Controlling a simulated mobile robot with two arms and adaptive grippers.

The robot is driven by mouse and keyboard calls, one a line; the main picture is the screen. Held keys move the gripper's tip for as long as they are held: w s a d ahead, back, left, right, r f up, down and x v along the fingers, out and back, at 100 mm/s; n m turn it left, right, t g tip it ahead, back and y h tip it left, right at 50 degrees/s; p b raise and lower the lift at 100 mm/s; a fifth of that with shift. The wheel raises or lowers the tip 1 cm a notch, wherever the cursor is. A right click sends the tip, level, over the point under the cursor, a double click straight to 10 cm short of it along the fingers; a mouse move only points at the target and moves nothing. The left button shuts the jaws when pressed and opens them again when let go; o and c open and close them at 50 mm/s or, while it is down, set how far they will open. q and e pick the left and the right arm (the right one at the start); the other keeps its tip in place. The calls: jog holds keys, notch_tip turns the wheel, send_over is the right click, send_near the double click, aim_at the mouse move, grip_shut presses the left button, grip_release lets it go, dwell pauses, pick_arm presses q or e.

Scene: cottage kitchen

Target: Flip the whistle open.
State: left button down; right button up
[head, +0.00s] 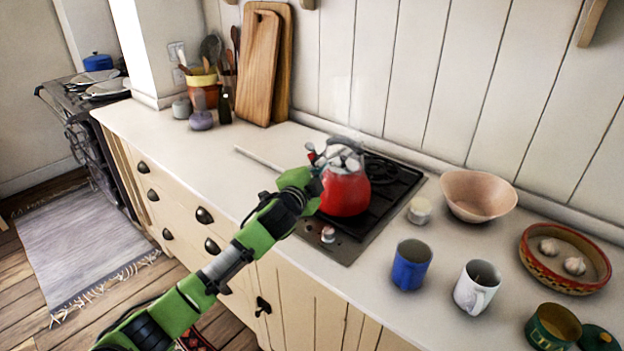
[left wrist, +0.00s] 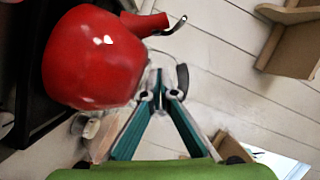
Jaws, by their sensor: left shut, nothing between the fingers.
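The red kettle (head: 346,192) stands on the dark hob. In the left wrist view the kettle (left wrist: 90,62) fills the upper left. Its short red spout (left wrist: 146,23) points right, with a thin curved metal piece at the mouth, seemingly the whistle (left wrist: 177,27). I cannot tell whether the whistle is open or shut. My left gripper (left wrist: 163,92) is shut and empty, its tips close to the spout and apart from the kettle body. In the head view my green left hand is beside the kettle's left side, and its fingers are not clear. My right gripper is not in view.
Faint steam rises above the kettle. A small white pot (head: 420,210), a blue mug (head: 411,268), a white mug (head: 475,292) and a pink bowl (head: 478,194) stand to the right. Wooden boards (head: 262,70) lean at the back. The counter left of the hob is largely clear.

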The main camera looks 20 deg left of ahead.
pick_arm(q)
jog(key=s+r+b, duration=0.1)
jog(key=s, duration=0.6)
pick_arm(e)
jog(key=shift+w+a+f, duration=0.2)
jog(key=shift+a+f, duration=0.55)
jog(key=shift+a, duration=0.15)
pick_arm(q)
jog(key=shift+s, duration=0.1)
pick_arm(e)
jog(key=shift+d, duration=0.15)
pick_arm(q)
jog(key=shift+f, duration=0.1)
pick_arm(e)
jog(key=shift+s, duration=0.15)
